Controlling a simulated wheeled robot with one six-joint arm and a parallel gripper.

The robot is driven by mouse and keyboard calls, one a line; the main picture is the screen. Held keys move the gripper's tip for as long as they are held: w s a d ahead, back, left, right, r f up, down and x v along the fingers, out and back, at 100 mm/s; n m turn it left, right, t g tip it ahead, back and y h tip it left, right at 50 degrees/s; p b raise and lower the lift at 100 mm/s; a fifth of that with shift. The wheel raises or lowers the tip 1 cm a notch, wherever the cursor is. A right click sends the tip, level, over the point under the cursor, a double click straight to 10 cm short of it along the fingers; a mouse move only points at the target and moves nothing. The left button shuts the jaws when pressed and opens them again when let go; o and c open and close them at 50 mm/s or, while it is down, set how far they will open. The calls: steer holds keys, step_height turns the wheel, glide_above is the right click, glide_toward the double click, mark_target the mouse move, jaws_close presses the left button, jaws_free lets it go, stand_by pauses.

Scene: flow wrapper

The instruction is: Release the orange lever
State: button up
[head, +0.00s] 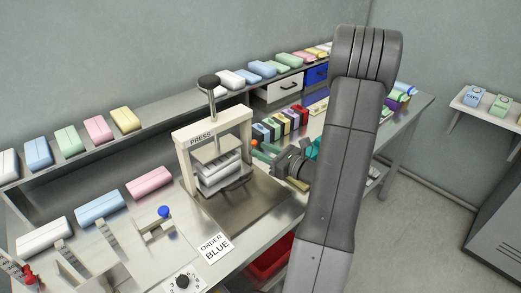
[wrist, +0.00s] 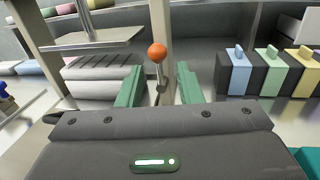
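The orange lever (wrist: 157,54) shows in the wrist view as an orange ball on a short metal stem, in front of a post of the press. In the head view its orange knob (head: 255,143) shows small beside the press's right post. The press (head: 190,139) has a cream frame, and a stack of white packs sits under its plate. My gripper (wrist: 158,88) has its two green fingers apart, one on each side of the lever's stem. The ball stands above and beyond the fingertips. No contact shows between fingers and lever. In the head view my gripper (head: 262,154) is beside the press.
Coloured boxes (wrist: 236,72) stand to the right of the lever. A shelf (head: 75,155) with coloured packs runs behind the press. A blue-knobbed lever (head: 164,212) and an "ORDER BLUE" card (head: 214,247) are at the front left. A red bin (head: 268,258) is below the table edge.

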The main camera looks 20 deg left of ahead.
steer(key=v, duration=1.2)
steer(key=shift+d+b, duration=0.1)
steer(key=shift+b, duration=0.3)
steer(key=p+x, duration=0.1)
steer(key=x, duration=1.2)
steer(key=shift+a, duration=0.4)
steer(key=b+v, duration=0.1)
steer(key=v, duration=1.2)
steer(key=shift+d, duration=0.25)
steer(key=x, duration=1.3)
steer(key=shift+a+f+p, duration=0.1)
steer(key=shift+a+p, duration=0.25)
steer(key=shift+s+a+n+b, duration=0.1)
steer(key=shift+s+n+b, duration=0.05)
steer(key=shift+n, duration=0.45)
steer(key=shift+s+n+b, duration=0.1)
steer(key=shift+n+b, duration=0.05)
steer(key=shift+n, duration=0.45)
